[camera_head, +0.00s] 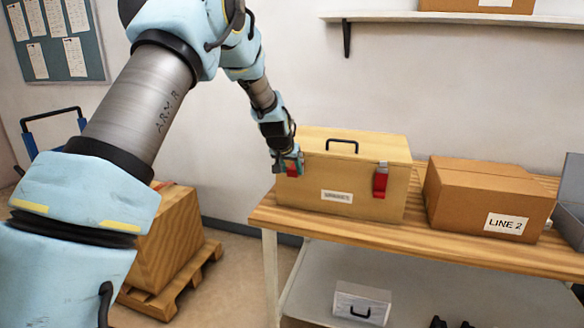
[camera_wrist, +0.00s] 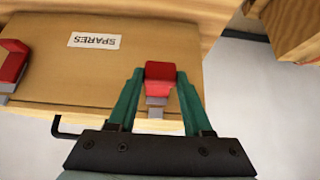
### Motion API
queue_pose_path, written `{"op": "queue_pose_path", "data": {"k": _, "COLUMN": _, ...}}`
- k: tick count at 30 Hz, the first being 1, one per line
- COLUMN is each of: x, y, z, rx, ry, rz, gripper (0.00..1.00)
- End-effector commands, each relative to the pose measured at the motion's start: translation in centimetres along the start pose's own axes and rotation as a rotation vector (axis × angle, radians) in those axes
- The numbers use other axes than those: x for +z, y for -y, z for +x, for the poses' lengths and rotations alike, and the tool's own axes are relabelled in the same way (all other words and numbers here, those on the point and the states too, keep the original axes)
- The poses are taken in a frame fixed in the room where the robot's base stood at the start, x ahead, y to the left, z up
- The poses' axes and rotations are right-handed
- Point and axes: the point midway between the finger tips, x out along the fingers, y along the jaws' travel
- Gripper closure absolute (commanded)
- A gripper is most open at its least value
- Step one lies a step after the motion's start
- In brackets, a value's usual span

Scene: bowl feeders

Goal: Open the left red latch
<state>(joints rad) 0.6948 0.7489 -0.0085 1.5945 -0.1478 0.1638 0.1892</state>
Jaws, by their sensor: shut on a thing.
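A wooden box (camera_head: 346,209) with a black lid handle (camera_head: 342,142) stands on the table; its lid looks closed. The left red latch (camera_head: 293,169) is on the front near the left end, partly hidden by my gripper. My gripper (camera_head: 285,165) is at that latch. In the wrist view, the left latch (camera_wrist: 159,72) sits between the two green fingers of my gripper (camera_wrist: 155,85), which are shut on it. The right red latch (camera_head: 380,180) is apart from my gripper and also shows at the left edge of the wrist view (camera_wrist: 12,62).
A cardboard box (camera_head: 478,192) labelled LINE 2 stands right of the wooden box, with a grey bin (camera_head: 571,200) beyond it. A shelf (camera_head: 455,17) hangs on the wall above. A wooden crate (camera_head: 168,236) on a pallet stands on the floor at left.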

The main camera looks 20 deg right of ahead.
Motion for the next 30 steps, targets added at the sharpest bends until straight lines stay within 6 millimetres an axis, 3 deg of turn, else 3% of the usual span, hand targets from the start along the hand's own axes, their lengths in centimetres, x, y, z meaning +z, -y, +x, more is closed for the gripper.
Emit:
{"op": "queue_pose_path", "data": {"k": 7, "x": -0.1, "y": 0.0, "z": 0.0, "rx": 0.000, "ry": -0.002, "rz": 0.000, "gripper": 1.00}}
{"op": "queue_pose_path", "data": {"k": 8, "x": -0.1, "y": 0.0, "z": 0.0, "rx": 0.000, "ry": -0.002, "rz": 0.000, "gripper": 0.48}}
{"op": "queue_pose_path", "data": {"k": 15, "x": -0.1, "y": 0.0, "z": 0.0, "rx": 0.000, "ry": -0.002, "rz": -0.001, "gripper": 0.21}}
{"op": "queue_pose_path", "data": {"k": 25, "x": -0.1, "y": 0.0, "z": -0.3, "rx": 0.000, "ry": -0.003, "rz": 0.000, "gripper": 0.20}}
{"op": "queue_pose_path", "data": {"k": 30, "x": -0.1, "y": 0.0, "z": -2.0, "rx": 0.000, "ry": -0.006, "rz": 0.000, "gripper": 0.20}}
